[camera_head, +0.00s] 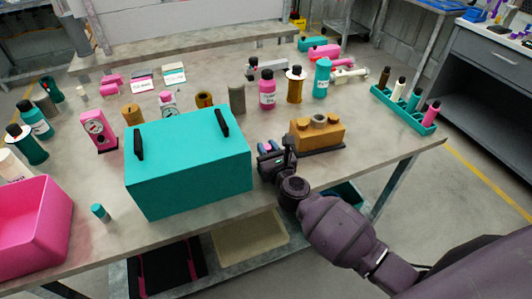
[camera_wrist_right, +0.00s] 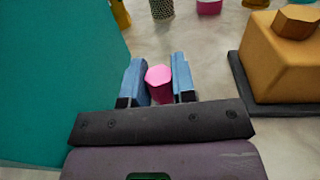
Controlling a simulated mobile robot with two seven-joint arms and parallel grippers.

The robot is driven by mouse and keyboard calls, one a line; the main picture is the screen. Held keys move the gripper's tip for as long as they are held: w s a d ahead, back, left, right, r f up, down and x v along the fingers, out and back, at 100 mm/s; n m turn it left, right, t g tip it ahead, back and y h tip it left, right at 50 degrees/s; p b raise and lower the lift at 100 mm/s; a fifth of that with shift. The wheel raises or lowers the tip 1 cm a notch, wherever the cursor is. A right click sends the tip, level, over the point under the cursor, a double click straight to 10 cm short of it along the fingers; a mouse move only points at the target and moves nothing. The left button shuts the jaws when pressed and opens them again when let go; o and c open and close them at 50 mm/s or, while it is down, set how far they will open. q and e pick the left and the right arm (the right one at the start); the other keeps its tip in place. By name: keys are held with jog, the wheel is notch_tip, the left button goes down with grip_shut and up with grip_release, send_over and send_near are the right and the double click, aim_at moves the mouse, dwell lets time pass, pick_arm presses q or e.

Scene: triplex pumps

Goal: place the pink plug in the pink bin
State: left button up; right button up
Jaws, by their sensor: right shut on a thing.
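The pink plug (camera_wrist_right: 158,82) is between the two blue fingers of my right gripper (camera_wrist_right: 158,85) in the right wrist view. The gripper is shut on it. In the head view my right gripper (camera_head: 271,157) is above the table between the teal box and the orange block; the plug is mostly hidden there. The pink bin (camera_head: 28,235) stands at the front left corner of the table, far to the left of my right gripper. My left gripper is not in view.
A large teal box (camera_head: 185,165) with black handles stands between my right gripper and the pink bin. An orange block (camera_head: 317,134) is just right of the gripper. A small teal plug (camera_head: 100,212) lies beside the bin. Bottles and gauges stand behind.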

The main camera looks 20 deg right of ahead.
jog(key=shift+f, duration=0.4)
jog(key=shift+f, duration=0.2)
jog(key=o, duration=0.9)
jog(key=shift+r, duration=0.15)
jog(key=shift+s, duration=0.2)
jog(key=s, duration=1.1)
jog(key=shift+s+d, duration=0.15)
jog(key=shift+s, duration=0.2)
